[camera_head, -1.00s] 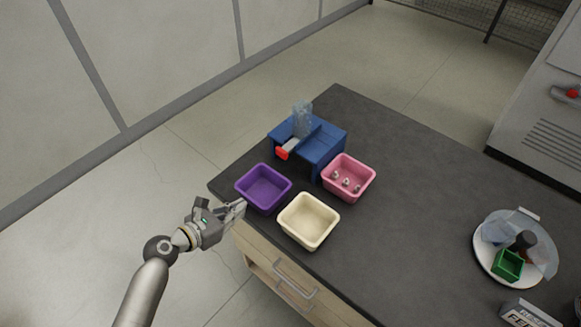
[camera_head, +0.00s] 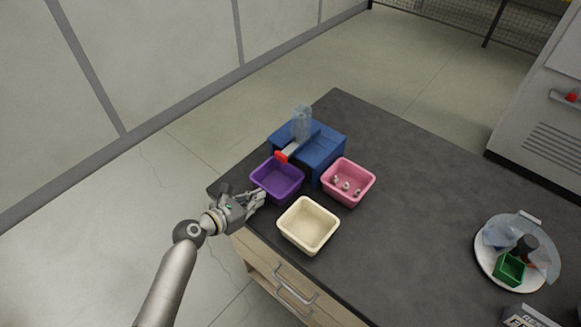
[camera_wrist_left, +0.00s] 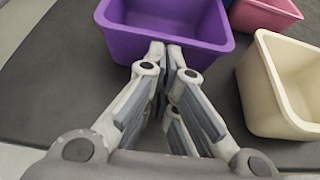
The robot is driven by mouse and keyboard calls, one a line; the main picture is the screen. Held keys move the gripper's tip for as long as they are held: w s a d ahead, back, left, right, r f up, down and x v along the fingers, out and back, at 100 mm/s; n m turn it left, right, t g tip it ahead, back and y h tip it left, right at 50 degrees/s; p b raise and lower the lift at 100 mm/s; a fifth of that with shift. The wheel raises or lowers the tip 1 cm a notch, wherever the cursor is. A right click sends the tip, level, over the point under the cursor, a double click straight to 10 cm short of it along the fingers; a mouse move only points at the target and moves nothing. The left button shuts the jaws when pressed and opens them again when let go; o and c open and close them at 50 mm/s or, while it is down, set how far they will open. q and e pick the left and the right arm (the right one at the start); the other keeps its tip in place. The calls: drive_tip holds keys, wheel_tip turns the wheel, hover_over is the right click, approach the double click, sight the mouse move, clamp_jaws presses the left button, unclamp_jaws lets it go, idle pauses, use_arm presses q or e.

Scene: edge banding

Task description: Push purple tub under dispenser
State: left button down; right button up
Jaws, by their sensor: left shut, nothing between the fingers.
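The purple tub (camera_head: 277,180) is upright and empty on the dark table, close in front of the blue dispenser (camera_head: 318,147). The dispenser has a clear hopper (camera_head: 302,121) and a red part (camera_head: 282,156) that sits just at the tub's back rim. My left gripper (camera_head: 261,196) is shut and empty at the tub's near side. In the left wrist view its fingertips (camera_wrist_left: 172,48) meet the near wall of the purple tub (camera_wrist_left: 165,45). My right gripper is not in view.
A pink tub (camera_head: 348,182) with several small parts stands right of the purple one. A cream tub (camera_head: 308,225) stands in front, near the table edge. A white plate (camera_head: 489,262) with a green box (camera_head: 509,268) lies at the far right. The table's middle is clear.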

sight(288, 172)
use_arm(q)
drive_tip(key=shift+w+d, duration=0.9)
drive_tip(key=shift+w, duration=0.2)
drive_tip(key=shift+w+d, duration=0.85)
drive_tip(key=shift+w, duration=0.25)
drive_tip(key=shift+w+d+b, duration=0.25)
drive_tip(key=shift+w+d, duration=0.7)
drive_tip(key=shift+w, duration=0.25)
drive_tip(key=shift+w+d+b, duration=0.25)
drive_tip(key=shift+w+d, duration=0.65)
drive_tip(key=shift+w, duration=0.25)
drive_tip(key=p+v, duration=0.4)
drive_tip(key=shift+s+a+r, duration=0.15)
drive_tip(key=shift+s+r, duration=0.05)
drive_tip(key=shift+r, duration=0.2)
drive_tip(key=shift+p+v, duration=0.95)
drive_tip(key=shift+v, duration=0.1)
drive_tip(key=shift+f, duration=0.1)
drive_tip(key=shift+a+f, duration=0.1)
